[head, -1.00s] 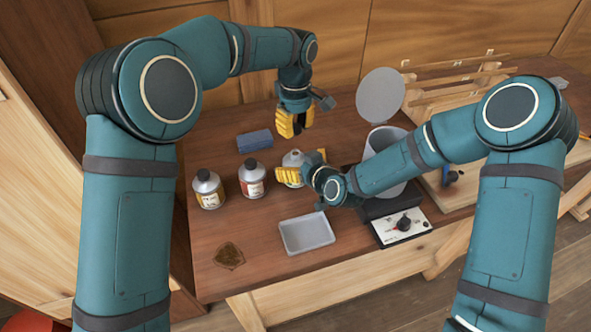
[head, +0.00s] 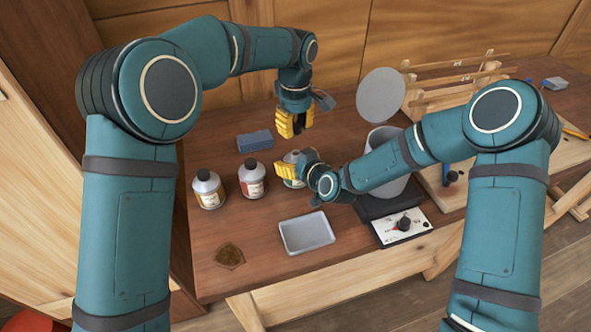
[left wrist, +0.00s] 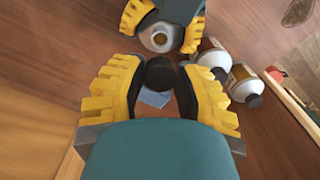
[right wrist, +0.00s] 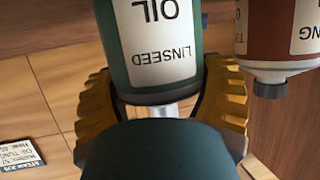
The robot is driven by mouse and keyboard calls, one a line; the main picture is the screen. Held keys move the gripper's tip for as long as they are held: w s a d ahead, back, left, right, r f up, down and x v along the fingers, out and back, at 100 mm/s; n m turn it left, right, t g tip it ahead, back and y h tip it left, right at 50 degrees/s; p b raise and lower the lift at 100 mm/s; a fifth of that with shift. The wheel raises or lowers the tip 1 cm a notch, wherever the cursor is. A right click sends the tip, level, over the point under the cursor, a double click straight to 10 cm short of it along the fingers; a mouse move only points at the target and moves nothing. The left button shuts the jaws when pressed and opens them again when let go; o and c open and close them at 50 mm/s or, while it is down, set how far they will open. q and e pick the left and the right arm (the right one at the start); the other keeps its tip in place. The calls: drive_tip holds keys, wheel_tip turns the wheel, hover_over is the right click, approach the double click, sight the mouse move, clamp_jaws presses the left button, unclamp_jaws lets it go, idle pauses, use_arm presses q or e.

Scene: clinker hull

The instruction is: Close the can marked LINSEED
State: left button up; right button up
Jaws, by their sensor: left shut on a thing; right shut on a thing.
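The LINSEED can (right wrist: 160,50) is green with a white label, upside down in the right wrist view. In the head view its grey top (head: 291,156) shows on the bench, partly hidden by my right gripper. My right gripper (head: 298,170) is shut around the can's body. My left gripper (head: 298,130) is shut on a black cap (left wrist: 160,73) and holds it above the bench, apart from the can and behind it in the head view. In the left wrist view the can's top (left wrist: 160,38) has an uncovered round spout, between my right gripper's yellow fingers.
Two similar labelled containers, one (head: 252,180) and another (head: 208,190), stand left of the can. A blue block (head: 254,141) lies behind them. A grey tray (head: 306,248) is in front. A grey pot (head: 408,188) with a raised lid (head: 380,95) and a control box (head: 403,226) stand right.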

sight(296, 153)
use_arm(q)
drive_tip(key=shift+s+f, duration=0.1)
drive_tip(key=shift+f, duration=2.4)
drive_tip(key=shift+f, duration=0.1)
drive_tip(key=shift+f, duration=0.75)
drive_tip(key=shift+f, duration=0.6)
use_arm(e)
clamp_jaws()
use_arm(q)
drive_tip(key=m, duration=0.3)
drive_tip(key=o, duration=0.7)
